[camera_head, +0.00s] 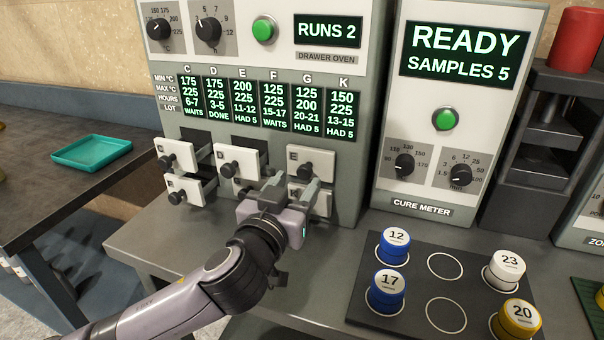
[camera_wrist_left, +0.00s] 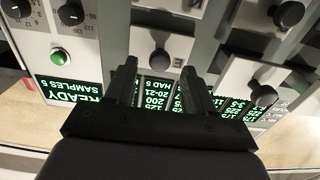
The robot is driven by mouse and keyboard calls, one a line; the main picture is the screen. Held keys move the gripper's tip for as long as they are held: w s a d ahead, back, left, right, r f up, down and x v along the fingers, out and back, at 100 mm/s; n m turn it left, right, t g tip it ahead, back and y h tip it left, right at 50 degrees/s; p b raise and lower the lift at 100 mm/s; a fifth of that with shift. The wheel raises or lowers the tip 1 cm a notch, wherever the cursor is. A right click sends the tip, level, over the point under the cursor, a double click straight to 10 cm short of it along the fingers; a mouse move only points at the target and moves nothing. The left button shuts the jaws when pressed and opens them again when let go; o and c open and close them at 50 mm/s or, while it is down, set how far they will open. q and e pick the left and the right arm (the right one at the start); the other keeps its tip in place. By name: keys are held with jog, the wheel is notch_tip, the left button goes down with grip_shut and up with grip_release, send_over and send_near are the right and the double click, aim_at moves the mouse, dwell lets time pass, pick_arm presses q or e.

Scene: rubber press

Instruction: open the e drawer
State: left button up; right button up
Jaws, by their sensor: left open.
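The E drawer (camera_head: 318,161) is the white front with a dark knob at the upper right of the drawer oven's drawers. It looks shut or nearly so. The left wrist view is upside down; there the E drawer (camera_wrist_left: 176,48) and its round knob (camera_wrist_left: 160,61) show beyond and between my fingertips. My left gripper (camera_head: 292,186) is open and empty, in front of and slightly below the E drawer, over the lower drawers. In the left wrist view my gripper (camera_wrist_left: 160,85) has its fingers either side of the knob's line, apparently not touching it. My right gripper is out of view.
The D drawer (camera_head: 226,154) and C drawer (camera_head: 178,153) stand pulled out at the left, as does the F drawer (camera_head: 190,190). The K drawer (camera_head: 318,203) is partly hidden by my gripper. A dark sample tray (camera_head: 446,263) with numbered pots lies at the right.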

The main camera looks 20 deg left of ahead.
aim_at(303, 175)
pick_arm(q)
jog(key=shift+w+d, duration=0.1)
jog(key=shift+w, duration=1.55)
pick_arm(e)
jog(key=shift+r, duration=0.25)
